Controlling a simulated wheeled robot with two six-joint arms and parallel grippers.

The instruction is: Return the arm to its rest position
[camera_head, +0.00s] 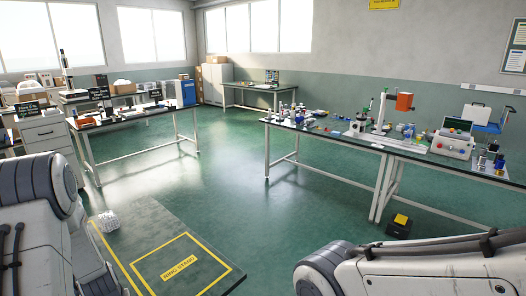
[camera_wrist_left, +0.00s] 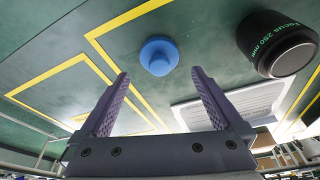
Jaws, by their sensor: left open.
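My left gripper (camera_wrist_left: 160,74) shows in the left wrist view with its two purple-grey fingers spread apart and nothing between them. In the head view my left arm comes in at the lower left and its gripper is hidden. My right arm crosses the lower right corner; its gripper is out of view.
In the head view, a white meshed object (camera_head: 108,221) is near a yellow-outlined area (camera_head: 219,263). A cluttered bench (camera_head: 340,139) stands right.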

